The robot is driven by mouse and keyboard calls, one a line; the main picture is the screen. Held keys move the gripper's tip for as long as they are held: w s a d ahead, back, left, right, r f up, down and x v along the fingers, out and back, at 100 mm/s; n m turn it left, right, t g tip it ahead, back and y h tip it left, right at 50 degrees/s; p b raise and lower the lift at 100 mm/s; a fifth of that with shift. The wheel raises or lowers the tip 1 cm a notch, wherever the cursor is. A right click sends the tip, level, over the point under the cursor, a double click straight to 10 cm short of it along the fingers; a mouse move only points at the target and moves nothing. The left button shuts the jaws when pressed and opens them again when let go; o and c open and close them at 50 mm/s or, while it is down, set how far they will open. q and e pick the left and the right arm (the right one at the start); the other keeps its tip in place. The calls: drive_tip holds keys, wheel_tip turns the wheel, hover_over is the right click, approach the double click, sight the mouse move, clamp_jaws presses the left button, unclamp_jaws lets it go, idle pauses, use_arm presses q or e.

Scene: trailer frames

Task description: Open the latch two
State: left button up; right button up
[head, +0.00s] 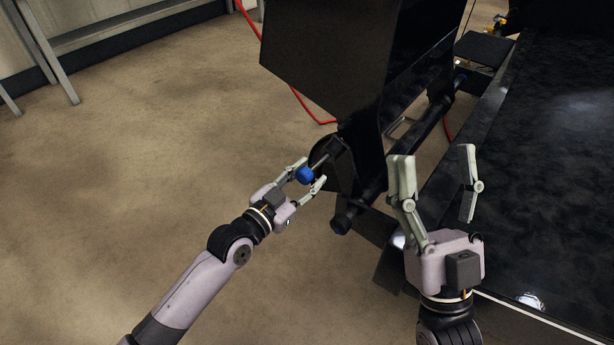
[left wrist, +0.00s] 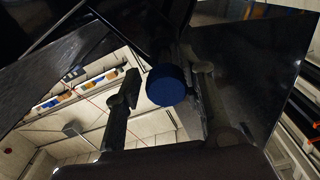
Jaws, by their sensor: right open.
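A latch with a round blue knob (head: 304,175) on a dark rod sticks out at the lower end of the black trailer frame. My left gripper (head: 311,173) has its fingers on either side of this knob and looks open. In the left wrist view the blue knob (left wrist: 168,85) sits between the two fingers, with a gap to the left finger; contact with the right finger cannot be told. Another blue part (head: 459,80) shows farther back along the frame. My right gripper (head: 436,157) is open and empty, above the edge of the black trailer bed. Neither view labels the latches.
A tall black panel (head: 325,55) stands just above and behind the knob. A dark bar (head: 400,155) runs along the frame to the right. The black bed (head: 555,150) fills the right side. A red cable (head: 300,98) lies behind.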

use_arm(q)
drive_tip(key=shift+w+a, duration=0.15)
drive_tip(key=shift+a, duration=0.3)
drive_tip(key=shift+s+a, duration=0.15)
drive_tip(key=shift+s, duration=0.1)
drive_tip(key=v, duration=1.1)
drive_tip(key=shift+s+d, duration=0.25)
drive_tip(key=shift+s, duration=0.15)
use_arm(e)
drive_tip(key=shift+a, duration=0.1)
drive_tip(key=shift+w, duration=0.15)
